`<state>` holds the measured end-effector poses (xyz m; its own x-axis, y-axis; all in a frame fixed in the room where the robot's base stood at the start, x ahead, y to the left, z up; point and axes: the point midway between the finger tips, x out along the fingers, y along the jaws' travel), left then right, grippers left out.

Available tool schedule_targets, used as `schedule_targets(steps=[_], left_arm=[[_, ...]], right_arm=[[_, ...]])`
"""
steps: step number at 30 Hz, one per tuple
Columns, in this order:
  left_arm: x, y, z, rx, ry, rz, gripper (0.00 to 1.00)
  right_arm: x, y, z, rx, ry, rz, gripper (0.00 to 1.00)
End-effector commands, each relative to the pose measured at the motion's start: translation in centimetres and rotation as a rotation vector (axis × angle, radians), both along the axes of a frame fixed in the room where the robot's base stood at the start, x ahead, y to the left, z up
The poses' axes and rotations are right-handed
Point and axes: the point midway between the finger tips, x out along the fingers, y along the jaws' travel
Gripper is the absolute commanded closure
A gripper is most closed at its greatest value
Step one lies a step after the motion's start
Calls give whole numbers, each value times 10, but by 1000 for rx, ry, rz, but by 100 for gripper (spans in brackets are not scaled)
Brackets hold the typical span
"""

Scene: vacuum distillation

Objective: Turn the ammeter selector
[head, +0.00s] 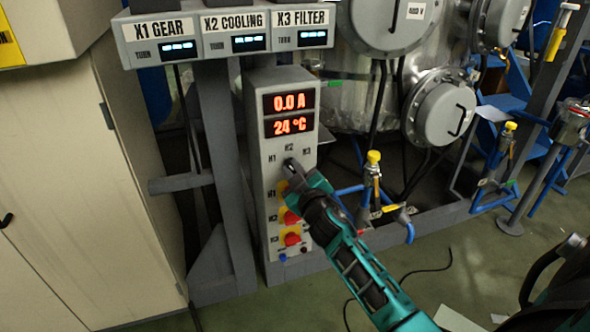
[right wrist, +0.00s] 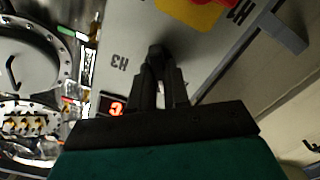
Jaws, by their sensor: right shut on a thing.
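The ammeter box (head: 267,148) is a tall grey panel in the head view, with red displays (head: 289,114) reading 0.0 A and 24 °C. Labels H1, H2 and H3 surround the small dark selector knob, which my right gripper largely covers. My right gripper (head: 292,168) reaches in from the lower right and is shut on the selector. In the right wrist view the fingers close around the dark selector knob (right wrist: 156,52), with the H3 label to its left. Which label the selector points to cannot be told. My left gripper is not in view.
Red knobs on yellow plates (head: 292,239) sit below the selector on the same panel. Signs for X1 gear, X2 cooling and X3 filter (head: 303,20) hang above. A steel vessel (head: 345,100) and blue pipes with yellow-capped valves (head: 373,170) stand to the right.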

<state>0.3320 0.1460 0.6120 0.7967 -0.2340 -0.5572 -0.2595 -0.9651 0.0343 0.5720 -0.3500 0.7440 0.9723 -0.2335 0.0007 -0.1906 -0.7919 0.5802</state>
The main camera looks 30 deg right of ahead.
Motion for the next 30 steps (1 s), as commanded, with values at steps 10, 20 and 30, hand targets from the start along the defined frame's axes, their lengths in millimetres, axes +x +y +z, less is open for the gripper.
schedule_targets(steps=[10,20,30], left_arm=[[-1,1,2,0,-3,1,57],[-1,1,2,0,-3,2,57],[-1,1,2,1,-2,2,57]], right_arm=[[0,0,-2,-197,50,-1,100],[0,1,-2,-259,65,-1,100],[0,0,-2,-265,67,-2,100]])
